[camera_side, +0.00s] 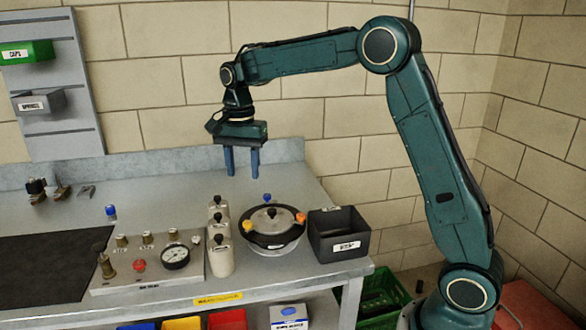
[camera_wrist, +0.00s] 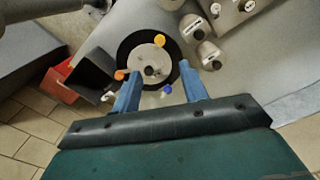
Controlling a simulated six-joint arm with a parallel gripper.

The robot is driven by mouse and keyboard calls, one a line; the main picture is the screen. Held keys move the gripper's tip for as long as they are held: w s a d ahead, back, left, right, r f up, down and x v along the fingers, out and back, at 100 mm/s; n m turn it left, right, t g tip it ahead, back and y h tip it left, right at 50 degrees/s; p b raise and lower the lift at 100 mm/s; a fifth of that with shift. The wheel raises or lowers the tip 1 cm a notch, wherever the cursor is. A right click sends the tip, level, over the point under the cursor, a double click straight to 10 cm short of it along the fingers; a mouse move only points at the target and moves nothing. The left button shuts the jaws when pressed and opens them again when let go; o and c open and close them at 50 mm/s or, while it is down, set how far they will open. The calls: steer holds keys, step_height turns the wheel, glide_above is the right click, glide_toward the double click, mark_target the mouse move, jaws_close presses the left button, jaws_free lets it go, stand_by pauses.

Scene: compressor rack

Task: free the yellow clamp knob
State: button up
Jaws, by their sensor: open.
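The yellow clamp knob (camera_side: 247,226) is on the left rim of a round lidded vessel (camera_side: 272,240) on the bench. It also shows in the wrist view (camera_wrist: 160,40), at the far edge of the pale lid. An orange knob (camera_side: 301,218) and a blue knob (camera_side: 267,197) sit elsewhere on the rim, and a dark knob is at the lid's centre. My gripper (camera_side: 242,176) is open and empty, with its blue fingers pointing down above the bench, clear of the vessel. In the wrist view its fingers (camera_wrist: 160,72) lie on either side of the blue knob.
Several pale bottles (camera_side: 219,256) stand close left of the vessel, near the yellow knob. A dark bin (camera_side: 340,246) stands on its right. A gauge panel (camera_side: 150,262) and a black mat (camera_side: 45,266) lie further left. The back of the bench is mostly clear.

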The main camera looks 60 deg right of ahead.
mark_target(247, 222)
step_height(247, 222, down, 14)
steer(key=shift+r, duration=0.2)
stand_by(0.5)
jaws_close()
